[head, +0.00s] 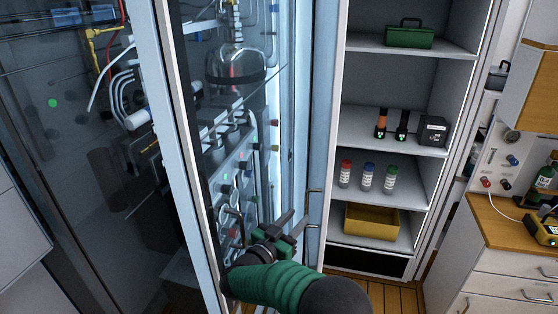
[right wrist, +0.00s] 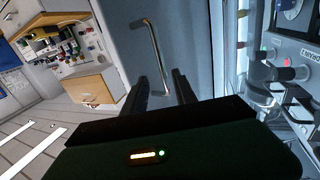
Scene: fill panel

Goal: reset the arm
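My right arm, with a green ribbed sleeve, comes in from the bottom of the head view. Its gripper (head: 287,224) is in front of the opening of the glass-fronted cabinet, beside the edge of a pale blue door (head: 318,130). In the right wrist view the two dark fingers (right wrist: 162,85) are apart with nothing between them. A metal door handle (right wrist: 155,60) shows just beyond the fingers, and they appear apart from it. My left gripper is not in view.
Inside the cabinet is a panel (head: 240,185) with knobs, gauges and tubing, close to the gripper. Right of the door, an open shelf unit (head: 400,65) holds a green toolbox (head: 409,36), bottles (head: 367,177) and a yellow bin (head: 371,222). A wooden counter (head: 500,222) stands far right.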

